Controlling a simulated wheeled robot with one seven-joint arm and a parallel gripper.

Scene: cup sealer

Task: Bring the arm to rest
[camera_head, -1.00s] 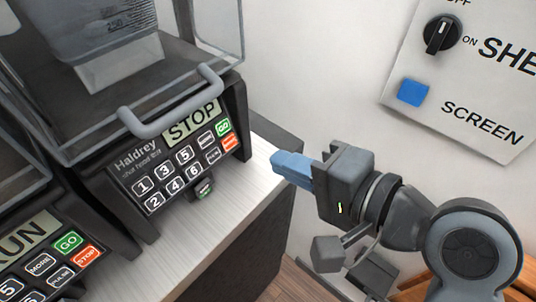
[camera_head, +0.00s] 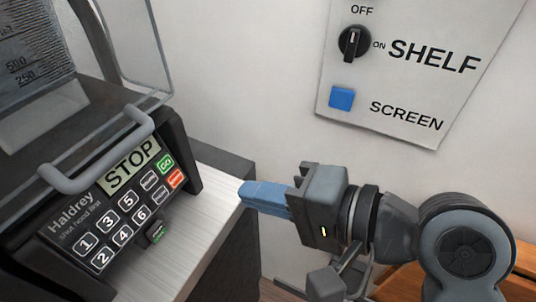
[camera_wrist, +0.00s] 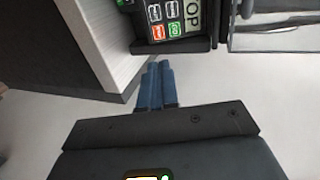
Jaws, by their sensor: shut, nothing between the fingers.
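My gripper (camera_head: 243,195) has blue fingers that are shut with nothing between them. In the head view it points left, near the right corner of the counter, in front of the white wall. In the wrist view the shut fingers (camera_wrist: 158,66) point up toward the counter edge and the machine. The Haldrey machine (camera_head: 125,200) stands to the left of my gripper, apart from it. Its display reads STOP.
The counter (camera_head: 180,235) has a bare pale top beside the machine. The machine's clear hood has a grey handle (camera_head: 95,165). A wall panel (camera_head: 410,90) holds a black knob (camera_head: 354,43) and a blue button (camera_head: 341,98). An orange-brown wooden thing (camera_head: 400,284) is at lower right.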

